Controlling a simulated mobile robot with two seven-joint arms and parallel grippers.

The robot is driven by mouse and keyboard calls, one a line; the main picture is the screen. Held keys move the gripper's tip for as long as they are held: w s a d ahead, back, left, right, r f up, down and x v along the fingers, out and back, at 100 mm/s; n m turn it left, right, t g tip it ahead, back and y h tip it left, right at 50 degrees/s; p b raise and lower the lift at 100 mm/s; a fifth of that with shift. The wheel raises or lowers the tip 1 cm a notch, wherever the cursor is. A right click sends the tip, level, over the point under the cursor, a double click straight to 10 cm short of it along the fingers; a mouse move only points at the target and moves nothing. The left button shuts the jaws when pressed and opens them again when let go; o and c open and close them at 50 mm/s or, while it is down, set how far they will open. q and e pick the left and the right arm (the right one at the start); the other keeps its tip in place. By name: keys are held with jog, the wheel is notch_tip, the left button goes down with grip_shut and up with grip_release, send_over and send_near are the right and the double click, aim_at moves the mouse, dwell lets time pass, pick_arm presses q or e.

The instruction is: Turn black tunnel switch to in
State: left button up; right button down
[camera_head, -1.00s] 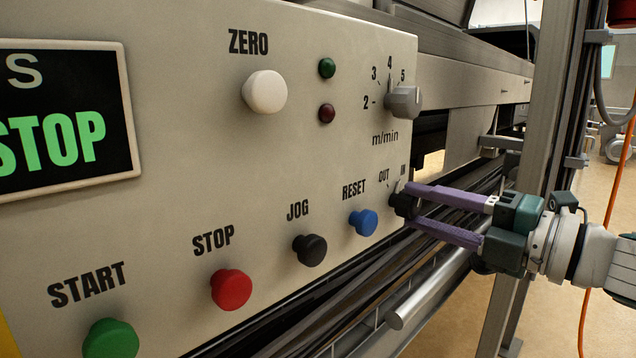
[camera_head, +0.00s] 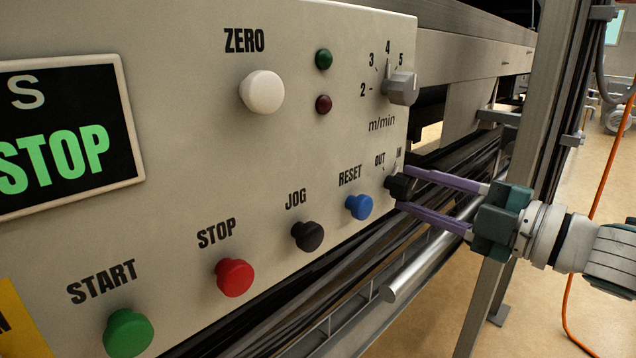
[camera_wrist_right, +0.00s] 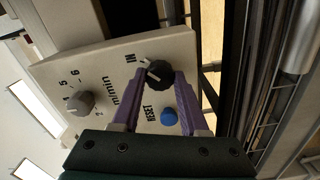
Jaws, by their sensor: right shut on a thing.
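The black tunnel switch (camera_head: 398,186) sits at the lower right of the grey control panel, under the OUT and IN labels. It also shows in the right wrist view (camera_wrist_right: 158,73), with a white pointer line on its face. My right gripper (camera_head: 402,188) comes in from the right, its purple fingers shut on the switch, one on each side. In the right wrist view the fingers (camera_wrist_right: 153,85) reach to the knob's edges. The OUT label is partly hidden in the wrist view. My left gripper is not in view.
The blue RESET button (camera_head: 359,206) is close left of the switch. The black JOG button (camera_head: 307,236), red STOP button (camera_head: 234,278) and grey speed knob (camera_head: 401,87) are on the same panel. A metal post (camera_head: 545,120) stands behind my right gripper.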

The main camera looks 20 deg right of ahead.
jog(key=shift+c, duration=2.2)
grip_release()
jog(key=p+v, duration=0.3)
jog(key=v, duration=0.7)
